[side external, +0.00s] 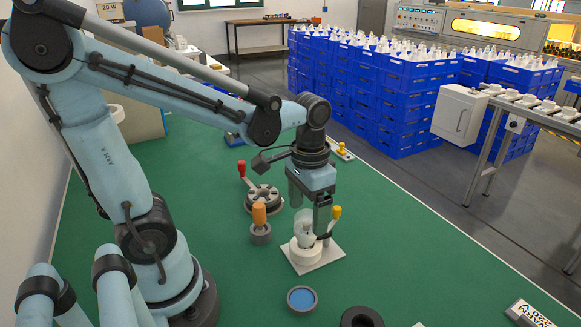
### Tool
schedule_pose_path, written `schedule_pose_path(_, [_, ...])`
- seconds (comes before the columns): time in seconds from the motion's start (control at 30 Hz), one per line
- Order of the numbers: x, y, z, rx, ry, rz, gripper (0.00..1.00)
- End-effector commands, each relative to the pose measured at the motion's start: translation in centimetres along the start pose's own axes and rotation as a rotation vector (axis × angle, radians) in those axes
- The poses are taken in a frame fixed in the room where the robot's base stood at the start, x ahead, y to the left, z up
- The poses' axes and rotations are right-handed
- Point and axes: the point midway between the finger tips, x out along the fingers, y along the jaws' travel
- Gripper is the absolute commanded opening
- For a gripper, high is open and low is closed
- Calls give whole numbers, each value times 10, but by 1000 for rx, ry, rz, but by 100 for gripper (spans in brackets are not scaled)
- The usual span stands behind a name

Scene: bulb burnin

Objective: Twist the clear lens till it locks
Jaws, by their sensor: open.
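The clear lens (303,222) is a small translucent cup shape. It appears to sit upright on a round white base (306,248), which stands on a pale square plate (318,256) on the green surface. A yellow-handled lever (336,213) rises at the right of the base. My gripper (314,224) is open and points down just above and beside the lens. A dark finger reaches down at the lens's right side and partly overlaps it. I cannot tell whether it touches, and the other finger is not clear.
A dark round fixture (263,198) with a red-handled lever (241,168) and an orange-handled tool (259,214) in a grey holder stand left of the lens. A blue-filled dish (301,299) and a black ring (361,318) lie in front.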

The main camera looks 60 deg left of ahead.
Motion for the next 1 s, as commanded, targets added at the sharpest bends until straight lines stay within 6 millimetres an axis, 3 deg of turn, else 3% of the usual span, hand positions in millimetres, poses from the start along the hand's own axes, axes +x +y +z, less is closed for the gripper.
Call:
schedule_pose_path(0.6, [-88,0,1,1,0,0,83])
schedule_pose_path(0.8, [-105,0,1,1,0,0,83])
schedule_pose_path(1.0, [-110,0,1,1,0,0,83])
